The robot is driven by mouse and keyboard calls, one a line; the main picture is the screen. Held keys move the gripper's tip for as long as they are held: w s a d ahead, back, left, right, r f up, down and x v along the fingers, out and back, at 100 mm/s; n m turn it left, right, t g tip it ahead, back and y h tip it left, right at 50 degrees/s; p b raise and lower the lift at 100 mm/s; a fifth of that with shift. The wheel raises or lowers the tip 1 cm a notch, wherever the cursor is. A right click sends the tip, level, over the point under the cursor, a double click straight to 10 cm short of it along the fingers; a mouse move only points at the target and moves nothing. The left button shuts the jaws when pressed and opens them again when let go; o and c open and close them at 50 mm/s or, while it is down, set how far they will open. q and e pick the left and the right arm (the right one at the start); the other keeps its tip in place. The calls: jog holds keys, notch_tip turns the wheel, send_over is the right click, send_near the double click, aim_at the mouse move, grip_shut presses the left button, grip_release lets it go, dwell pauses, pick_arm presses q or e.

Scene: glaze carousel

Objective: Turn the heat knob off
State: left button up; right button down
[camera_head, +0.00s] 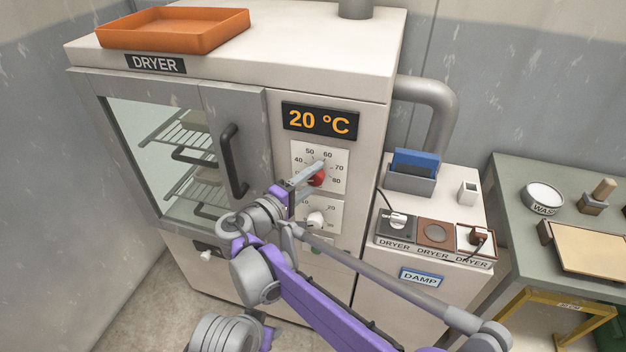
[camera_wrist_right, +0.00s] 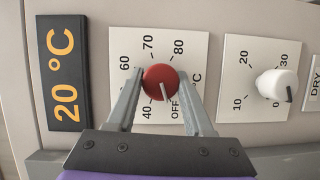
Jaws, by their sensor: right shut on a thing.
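The red heat knob (camera_head: 317,179) is on the dryer front, on a white dial plate marked 40 to 80 °C and OFF. My right gripper (camera_head: 309,178) reaches it from the lower left. In the right wrist view, its two fingers (camera_wrist_right: 161,80) are shut on the sides of the red knob (camera_wrist_right: 160,82). The knob's pale pointer line points at or very near the OFF mark. The display (camera_head: 319,119) above reads 20 °C. My left gripper is not in view.
A white knob (camera_wrist_right: 277,84) on a second dial sits below the red one. The dryer door handle (camera_head: 233,160) is close to the left. A side cabinet with sockets (camera_head: 435,232) and a green table (camera_head: 515,215) stand to the right. An orange tray (camera_head: 172,30) lies on the dryer.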

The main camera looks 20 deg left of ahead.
jog(key=shift+f+n+t+b, duration=0.1)
jog(key=shift+n+t+b, duration=0.25)
jog(key=shift+n, duration=0.65)
jog(key=shift+c, duration=1.5)
grip_release()
